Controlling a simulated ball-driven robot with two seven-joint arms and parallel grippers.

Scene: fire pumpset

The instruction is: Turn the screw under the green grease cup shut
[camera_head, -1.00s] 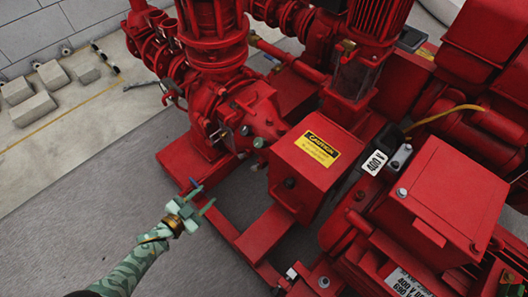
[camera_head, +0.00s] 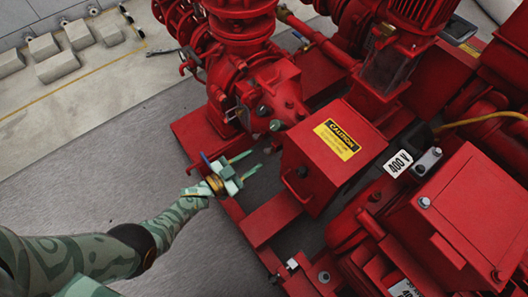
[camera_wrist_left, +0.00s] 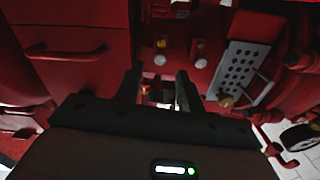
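A small grey-green cup (camera_head: 275,125) sticks out low on the front of the red pump casing in the head view. A second dark greenish knob (camera_head: 262,110) sits just above and left of it. I cannot make out the screw under the cup. My left gripper (camera_head: 256,160) is open and empty, below and left of the cup, its fingers pointing right and apart from the pump. In the left wrist view the open fingers (camera_wrist_left: 160,72) point toward two pale round knobs (camera_wrist_left: 160,60) (camera_wrist_left: 201,63); their colour is unclear in the dark. My right gripper is not in view.
A red box with a yellow caution label (camera_head: 337,140) stands right of my left gripper. The red base frame (camera_head: 275,217) runs below it. In the wrist view a perforated grey plate (camera_wrist_left: 243,70) is right of the knobs. Grey floor (camera_head: 110,150) is free at the left.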

